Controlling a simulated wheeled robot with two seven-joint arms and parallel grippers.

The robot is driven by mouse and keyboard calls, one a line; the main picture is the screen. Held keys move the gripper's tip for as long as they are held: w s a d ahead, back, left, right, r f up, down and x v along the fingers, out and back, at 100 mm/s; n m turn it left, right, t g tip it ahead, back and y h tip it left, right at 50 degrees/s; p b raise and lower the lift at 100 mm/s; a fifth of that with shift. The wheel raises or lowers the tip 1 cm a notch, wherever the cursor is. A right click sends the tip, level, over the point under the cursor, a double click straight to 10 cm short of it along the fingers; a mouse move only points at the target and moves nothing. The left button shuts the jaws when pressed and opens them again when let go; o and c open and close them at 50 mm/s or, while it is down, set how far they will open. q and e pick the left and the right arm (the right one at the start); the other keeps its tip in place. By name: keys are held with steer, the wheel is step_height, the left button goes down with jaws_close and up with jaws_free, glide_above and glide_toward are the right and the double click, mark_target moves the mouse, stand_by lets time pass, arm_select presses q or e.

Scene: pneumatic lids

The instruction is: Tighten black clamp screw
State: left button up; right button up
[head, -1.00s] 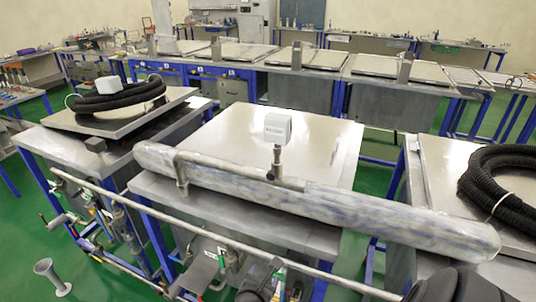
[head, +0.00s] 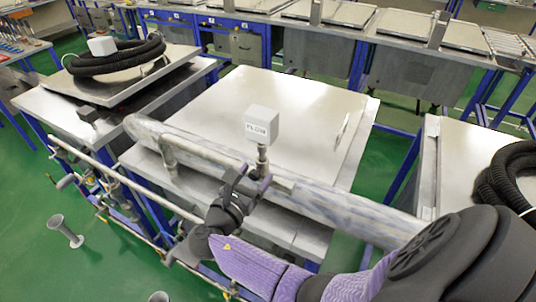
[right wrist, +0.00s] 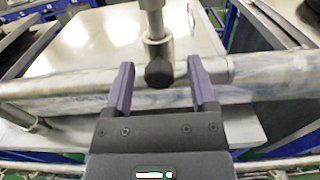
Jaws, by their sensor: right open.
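The black clamp screw (right wrist: 159,73) shows in the right wrist view as a round dark knob at the foot of a metal post (right wrist: 153,27). My right gripper (right wrist: 160,66) is open, with one purple finger on each side of the knob and a visible gap to both. In the head view my right gripper (head: 251,178) is at the front of the long pipe, just below the white box marked FLOW (head: 262,124). The screw is hidden behind the gripper there. My left gripper is not in view.
The large grey pipe (head: 370,208) lies across the front of a metal-topped table (head: 225,103). A thinner rail (head: 120,181) runs in front of it. Black hose coils lie on the side tables, at left (head: 118,66) and right (head: 512,180).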

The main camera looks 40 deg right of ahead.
steer(key=shift+w+d, duration=0.15)
steer(key=shift+d, duration=0.15)
steer(key=shift+a, duration=0.2)
steer(key=shift+c, duration=0.6)
jaws_close()
steer(key=shift+m, duration=0.8)
steer(key=shift+o, duration=0.6)
jaws_free()
